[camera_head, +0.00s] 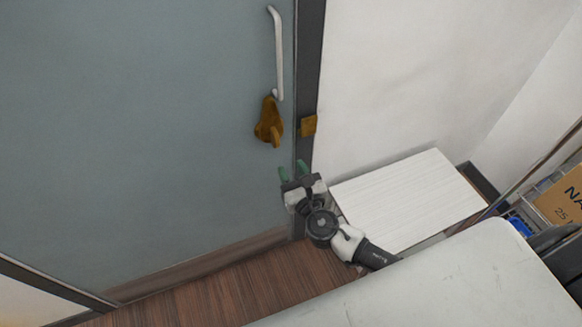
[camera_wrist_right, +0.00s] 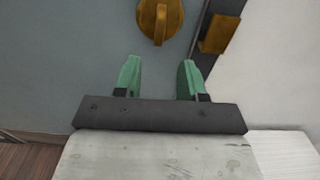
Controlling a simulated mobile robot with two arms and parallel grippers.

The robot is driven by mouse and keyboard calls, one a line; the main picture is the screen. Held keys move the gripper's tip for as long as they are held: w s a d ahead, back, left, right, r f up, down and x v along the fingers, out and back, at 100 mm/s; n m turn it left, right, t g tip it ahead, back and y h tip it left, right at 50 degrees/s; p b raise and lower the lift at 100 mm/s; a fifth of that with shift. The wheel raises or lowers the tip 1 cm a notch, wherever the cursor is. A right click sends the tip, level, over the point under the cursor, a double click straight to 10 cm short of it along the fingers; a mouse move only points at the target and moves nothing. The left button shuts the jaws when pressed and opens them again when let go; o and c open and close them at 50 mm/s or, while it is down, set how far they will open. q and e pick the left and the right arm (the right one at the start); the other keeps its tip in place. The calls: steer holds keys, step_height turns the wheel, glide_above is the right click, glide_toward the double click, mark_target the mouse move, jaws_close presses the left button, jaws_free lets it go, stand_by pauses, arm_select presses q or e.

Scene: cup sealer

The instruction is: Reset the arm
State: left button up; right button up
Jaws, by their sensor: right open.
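My right gripper (camera_head: 293,172) is open and empty, its two green fingertips apart in front of the edge of a blue-grey door (camera_head: 150,110). In the right wrist view the gripper (camera_wrist_right: 158,80) points at the door, below a brass latch (camera_wrist_right: 160,18). The brass latch also shows in the head view (camera_head: 268,122), above and left of the gripper and apart from it. My left gripper is not in view.
A white door handle (camera_head: 278,55) is above the latch. A brass plate (camera_head: 309,125) sits on the dark door frame (camera_head: 304,80). A white slatted surface (camera_head: 410,198) is right of my right arm. A cardboard box (camera_head: 563,198) stands at the far right. Wooden floor (camera_head: 220,290) lies below.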

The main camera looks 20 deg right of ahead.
steer(key=s+d+f+m+g+h, duration=0.1)
steer(key=s+d+f+m+g, duration=0.15)
steer(key=s+f+m, duration=0.55)
steer(key=s+d+f+m+g, duration=0.2)
steer(key=f+m+g, duration=0.15)
steer(key=f, duration=0.85)
steer(key=s+d+f+m+g+h, duration=0.1)
steer(key=s+d+f+m+g, duration=0.35)
steer(key=f, duration=0.55)
steer(key=s+a+f+m+g, duration=0.1)
steer(key=s+f+m, duration=0.3)
steer(key=s, duration=0.5)
steer(key=s+a+f+m+g+y, duration=0.1)
steer(key=s+f+m+g, duration=0.2)
steer(key=s+m, duration=0.5)
steer(key=s+a+f+m+g, duration=0.1)
steer(key=s+f+m, duration=0.4)
steer(key=s, duration=0.5)
steer(key=shift+f+m+g, duration=0.25)
steer(key=shift+m+g, duration=0.35)
steer(key=shift+g, duration=0.15)
